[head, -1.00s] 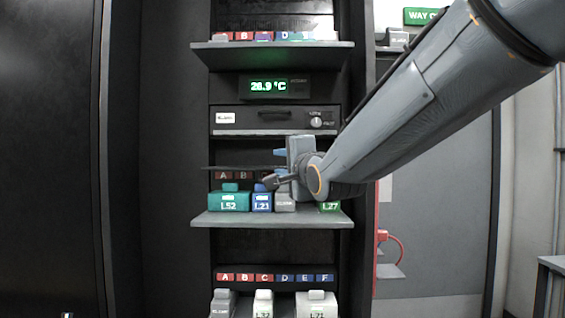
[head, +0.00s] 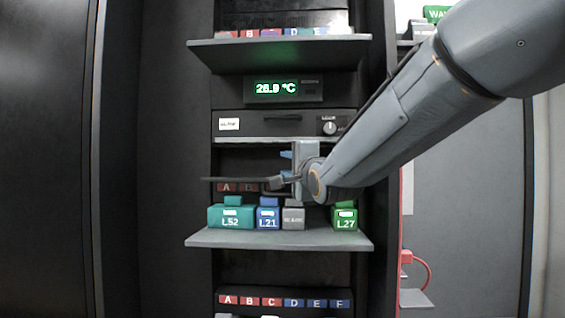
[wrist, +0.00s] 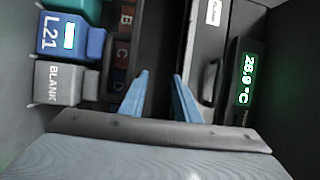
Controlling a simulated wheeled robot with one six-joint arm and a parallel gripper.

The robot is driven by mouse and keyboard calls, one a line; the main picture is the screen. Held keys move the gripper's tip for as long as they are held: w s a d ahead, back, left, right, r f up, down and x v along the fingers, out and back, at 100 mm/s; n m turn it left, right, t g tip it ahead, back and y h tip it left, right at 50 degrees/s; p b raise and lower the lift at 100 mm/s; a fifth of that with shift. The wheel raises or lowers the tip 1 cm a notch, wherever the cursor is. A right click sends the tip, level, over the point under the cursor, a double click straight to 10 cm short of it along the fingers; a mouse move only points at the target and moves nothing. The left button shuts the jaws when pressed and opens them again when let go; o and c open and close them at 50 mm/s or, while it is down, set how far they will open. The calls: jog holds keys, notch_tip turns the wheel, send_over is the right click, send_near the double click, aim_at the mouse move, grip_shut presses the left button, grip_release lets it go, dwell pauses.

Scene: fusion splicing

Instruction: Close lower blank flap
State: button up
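A thin dark plate (head: 232,179), probably the lower flap, stands out nearly level above the row of letter tags in the head view. Its right end runs behind or beside my gripper. My gripper (head: 286,163) is at the right part of that opening, just below the front panel with the handle. In the wrist view my gripper (wrist: 161,76) shows two blue fingers apart with nothing seen between them. They point into the dark gap between the letter tags and the handled panel. I cannot tell whether a finger touches the plate.
A shelf (head: 210,238) below carries a teal L52 block (head: 230,218), a blue L21 block (head: 268,219), a grey BLANK block (head: 293,219) and a green L27 block (head: 344,218). Above are the handled panel (head: 255,125), a temperature display (head: 277,88) and another shelf (head: 290,52).

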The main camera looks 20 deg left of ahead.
jog(key=shift+x, duration=1.7)
grip_shut()
jog(key=c, duration=0.7)
grip_release()
jog(key=o, duration=0.7)
jog(key=shift+s, duration=0.15)
jog(key=v, duration=0.7)
jog(key=shift+s+d+b, duration=0.25)
jog(key=shift+b, duration=0.2)
